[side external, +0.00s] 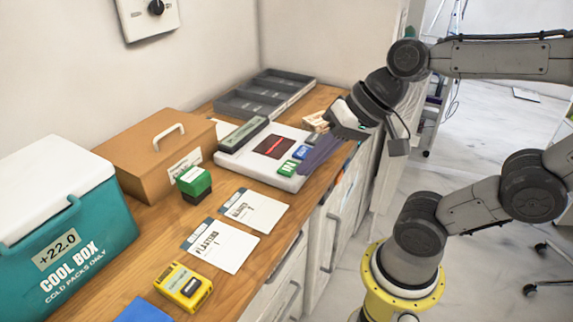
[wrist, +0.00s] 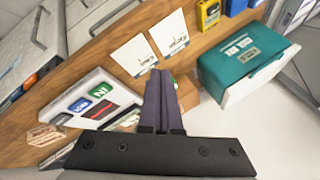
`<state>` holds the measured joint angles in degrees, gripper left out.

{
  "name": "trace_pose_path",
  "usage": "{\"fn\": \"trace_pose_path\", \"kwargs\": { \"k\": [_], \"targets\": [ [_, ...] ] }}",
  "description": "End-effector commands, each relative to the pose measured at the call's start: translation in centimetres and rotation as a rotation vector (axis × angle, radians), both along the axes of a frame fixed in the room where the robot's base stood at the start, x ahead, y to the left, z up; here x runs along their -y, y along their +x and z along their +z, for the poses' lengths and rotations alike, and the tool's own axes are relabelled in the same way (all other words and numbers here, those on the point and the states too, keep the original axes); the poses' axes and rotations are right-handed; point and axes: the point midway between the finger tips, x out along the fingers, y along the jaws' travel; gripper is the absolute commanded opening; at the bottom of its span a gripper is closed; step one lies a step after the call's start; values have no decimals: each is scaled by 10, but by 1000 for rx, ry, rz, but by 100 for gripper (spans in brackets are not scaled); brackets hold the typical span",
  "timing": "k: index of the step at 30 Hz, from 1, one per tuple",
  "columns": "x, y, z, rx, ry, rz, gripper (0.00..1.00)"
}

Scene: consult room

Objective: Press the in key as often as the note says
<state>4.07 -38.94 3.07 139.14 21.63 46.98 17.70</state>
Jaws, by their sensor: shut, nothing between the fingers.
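A white device (side external: 228,163) lies on the counter with a red display (side external: 273,146), a green IN key (side external: 288,167) and a blue OUT key (side external: 302,152). In the wrist view the IN key (wrist: 99,92) and OUT key (wrist: 79,105) are left of my fingers. My gripper (side external: 304,170) is shut and empty, its purple fingers pointing down beside the keys in the side view. I cannot tell their height or any contact. Two white cards, a nearer one (side external: 222,246) and a farther one (side external: 256,211), lie flat; their small print is not legible.
A brown box with a handle (side external: 150,160), a green-topped block (side external: 193,181), a yellow device (side external: 184,288) and a teal cool box (side external: 75,235) stand on the counter (side external: 150,248). A grey divided tray (side external: 262,92) is behind. The counter's front edge is close to the device.

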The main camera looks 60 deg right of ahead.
Motion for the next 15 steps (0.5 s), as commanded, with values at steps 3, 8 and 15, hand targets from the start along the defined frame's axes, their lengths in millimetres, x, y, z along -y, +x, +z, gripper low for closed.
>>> {"fn": "trace_pose_path", "kwargs": {
  "k": [3, 8, 15],
  "targets": [
    [3, 34, 4, -52, 245, -265, 0],
    [35, 84, 4, -103, 569, -656, 0],
    [115, 123, -14, -121, 873, -1089, 0]
  ]
}}
